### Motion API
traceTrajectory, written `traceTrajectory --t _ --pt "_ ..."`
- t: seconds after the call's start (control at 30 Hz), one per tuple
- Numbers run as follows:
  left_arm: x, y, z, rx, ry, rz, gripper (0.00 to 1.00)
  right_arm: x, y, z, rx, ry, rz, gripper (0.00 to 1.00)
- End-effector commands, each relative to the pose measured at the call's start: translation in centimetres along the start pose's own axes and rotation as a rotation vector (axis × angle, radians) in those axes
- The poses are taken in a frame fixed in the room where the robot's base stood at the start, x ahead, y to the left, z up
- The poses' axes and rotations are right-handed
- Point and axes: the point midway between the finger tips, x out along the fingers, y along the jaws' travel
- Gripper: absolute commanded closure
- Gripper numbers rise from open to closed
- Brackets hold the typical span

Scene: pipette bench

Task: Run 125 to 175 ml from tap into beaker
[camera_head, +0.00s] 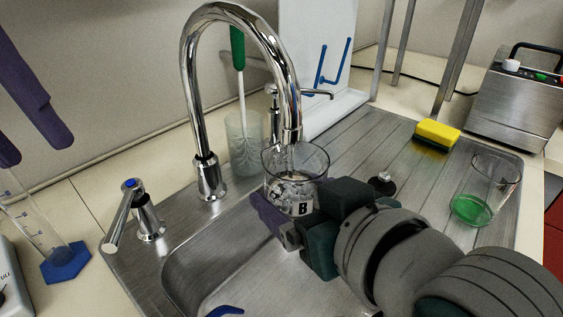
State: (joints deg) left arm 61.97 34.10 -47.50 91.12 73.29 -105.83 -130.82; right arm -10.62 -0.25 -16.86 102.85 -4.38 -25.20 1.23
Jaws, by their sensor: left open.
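The chrome tap (193,110) arches over the sink, its spout end at the mouth of a clear beaker (321,165) with dark markings. My left gripper (38,115) is open and empty at the left edge, apart from the tap. A blue-dotted lever handle (128,215) stands left of the tap; another handle (318,94) shows behind the spout.
A glass with a green brush (240,60) stands behind the tap. A measuring cylinder with a blue base (66,262) is at left. A yellow sponge (437,133) and a glass of green liquid (472,209) sit on the drainer. A steel device (515,105) stands back right.

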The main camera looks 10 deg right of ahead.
Motion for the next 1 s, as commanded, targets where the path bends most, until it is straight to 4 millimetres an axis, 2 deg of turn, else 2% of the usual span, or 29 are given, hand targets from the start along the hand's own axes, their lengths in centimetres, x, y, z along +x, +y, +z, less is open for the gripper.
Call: traceTrajectory --t 0.1,0.3,0.57,0.87,1.0 --pt "0.0 0.0 0.0 0.000 0.000 0.000 0.53 -2.4 0.0 1.1 0.000 -0.002 0.000 0.84" --pt "0.0 0.0 0.0 0.000 0.000 0.000 0.53 -5.4 0.0 2.2 0.000 0.000 0.000 0.84" --pt "0.0 0.0 0.0 0.000 0.000 0.000 0.53 -5.6 0.0 2.2 0.000 0.002 0.000 0.84" --pt "0.0 0.0 0.0 -0.003 0.000 0.000 0.86 -5.6 0.0 2.2 0.000 0.001 0.000 0.84" --pt "0.0 0.2 0.1 -0.101 0.002 -0.008 1.00 -5.6 0.0 2.2 0.000 0.001 0.000 0.84"
